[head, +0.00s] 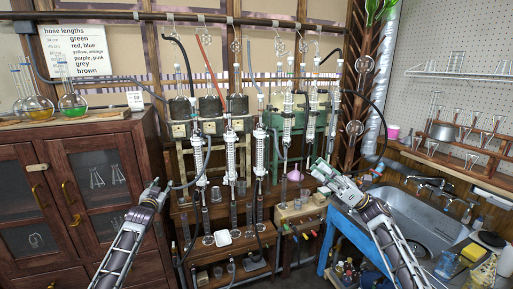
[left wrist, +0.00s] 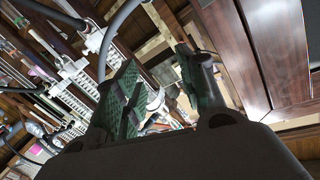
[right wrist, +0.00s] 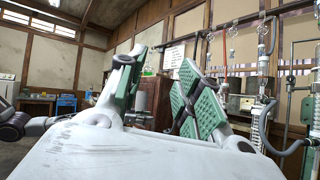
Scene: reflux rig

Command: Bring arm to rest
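My left gripper (head: 154,193) is in front of the wooden cabinet's right edge, left of the glass condensers. In the left wrist view its green-padded fingers (left wrist: 158,92) stand apart with nothing between them. My right gripper (head: 323,172) is in front of the rig's right side, near the sink. In the right wrist view its fingers (right wrist: 158,88) are spread wide and empty. A row of glass condensers (head: 230,155) hangs upright on the rig between the two grippers.
A wooden cabinet (head: 100,140) with coloured flasks (head: 72,103) on top stands at the left. A sink (head: 425,215) is at the right, beside a blue frame (head: 352,238). Grey hoses hang along the rig.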

